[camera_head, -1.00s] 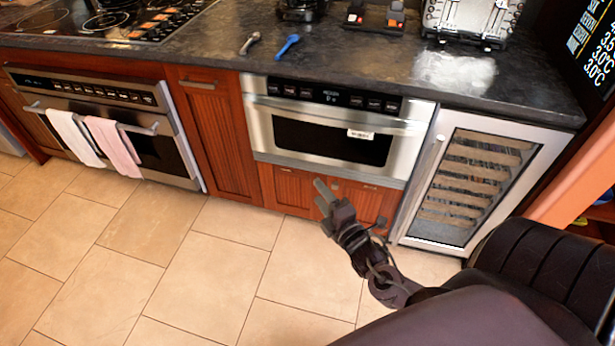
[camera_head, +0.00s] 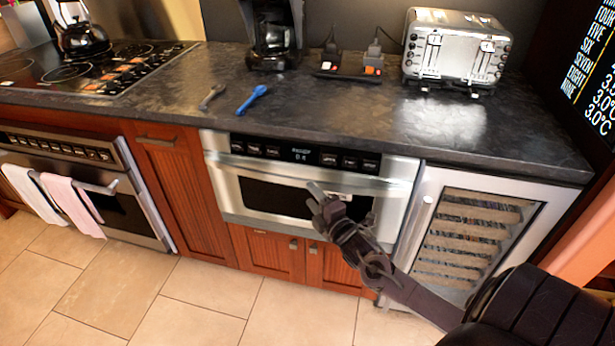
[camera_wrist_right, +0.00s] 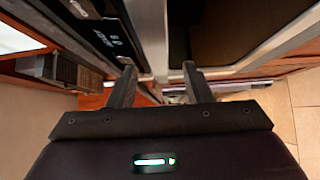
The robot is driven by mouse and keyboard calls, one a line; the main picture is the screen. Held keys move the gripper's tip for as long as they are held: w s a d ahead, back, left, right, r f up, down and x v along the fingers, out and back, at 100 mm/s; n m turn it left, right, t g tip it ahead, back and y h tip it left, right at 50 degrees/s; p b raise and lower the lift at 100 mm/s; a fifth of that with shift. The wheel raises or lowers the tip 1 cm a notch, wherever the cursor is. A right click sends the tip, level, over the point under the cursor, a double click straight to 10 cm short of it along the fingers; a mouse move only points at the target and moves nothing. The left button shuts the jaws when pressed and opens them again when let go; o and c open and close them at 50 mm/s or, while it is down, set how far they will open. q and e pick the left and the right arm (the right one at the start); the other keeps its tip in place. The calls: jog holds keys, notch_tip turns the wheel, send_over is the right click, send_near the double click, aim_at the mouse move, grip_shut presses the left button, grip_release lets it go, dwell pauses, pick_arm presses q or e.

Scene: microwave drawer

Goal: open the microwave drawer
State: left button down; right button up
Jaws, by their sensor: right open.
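The microwave drawer (camera_head: 228,192) is a steel front with a dark window, set below the counter. It looks shut, flush under its black control strip (camera_head: 300,155). Its long steel handle (camera_head: 255,167) runs across the upper front. My right gripper (camera_head: 315,191) is in front of the drawer, with its fingertips overlapping the front close to the handle. In the right wrist view, my right gripper (camera_wrist_right: 160,72) is open, and the steel handle (camera_wrist_right: 153,35) runs up the picture in line with the gap between the fingers. I cannot tell whether they touch. My left gripper is out of view.
The dark counter (camera_head: 330,110) overhangs the drawer and carries a toaster (camera_head: 455,50), a coffee maker (camera_head: 272,35) and two utensils. A wine cooler (camera_head: 465,235) stands to the right, and an oven (camera_head: 125,205) to the left. The tiled floor (camera_head: 210,290) in front is clear.

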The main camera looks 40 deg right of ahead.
aim_at(300, 183)
jog(key=shift+w+r, duration=0.1)
jog(key=shift+w, duration=0.25)
jog(key=shift+w+r, duration=0.1)
jog(key=shift+w, duration=3.3)
jog(key=shift+d, duration=0.1)
grip_shut()
